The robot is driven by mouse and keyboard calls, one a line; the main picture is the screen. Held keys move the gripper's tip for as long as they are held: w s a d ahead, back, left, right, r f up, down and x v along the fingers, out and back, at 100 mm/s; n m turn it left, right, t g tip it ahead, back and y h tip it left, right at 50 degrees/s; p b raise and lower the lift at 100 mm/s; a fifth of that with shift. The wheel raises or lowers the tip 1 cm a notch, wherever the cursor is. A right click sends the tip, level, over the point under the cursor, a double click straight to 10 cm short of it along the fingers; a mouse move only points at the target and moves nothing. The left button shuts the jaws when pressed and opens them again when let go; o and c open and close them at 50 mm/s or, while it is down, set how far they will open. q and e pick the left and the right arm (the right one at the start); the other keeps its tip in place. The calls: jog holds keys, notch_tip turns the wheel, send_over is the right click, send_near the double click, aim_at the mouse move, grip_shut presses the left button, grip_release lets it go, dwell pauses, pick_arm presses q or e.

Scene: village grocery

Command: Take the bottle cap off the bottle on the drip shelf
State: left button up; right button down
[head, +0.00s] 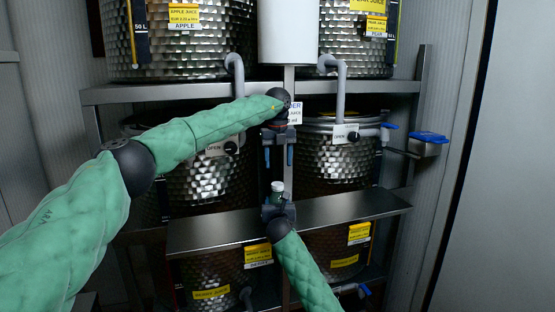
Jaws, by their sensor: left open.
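A small bottle (278,198) stands upright at the drip shelf (210,234), with a pale cap (277,186) on top. My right gripper (278,209) comes from below and is shut around the bottle, hiding its lower part. My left gripper (278,157) is above the bottle. Its two blue-tipped fingers point down, open and empty, with a visible gap between them and the cap.
Large hammered steel tanks (338,162) stand on a metal rack behind and below the shelf. Grey pipes (340,90) hang from the upper tanks. A tap with a blue handle (429,137) juts out at right. The shelf is bare to either side.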

pick_arm(q)
jog(key=m, duration=0.5)
jog(key=shift+r+m, duration=0.1)
jog(key=shift+m, duration=0.3)
jog(key=m, duration=0.9)
jog(key=shift+r+m, duration=0.1)
jog(key=shift+m, duration=0.2)
jog(key=m, duration=0.9)
jog(key=shift+a+m, duration=0.1)
jog(key=shift+m, duration=0.2)
jog(key=m, duration=0.9)
jog(key=shift+m, duration=0.3)
jog(key=m, duration=0.4)
jog(key=shift+m, duration=0.4)
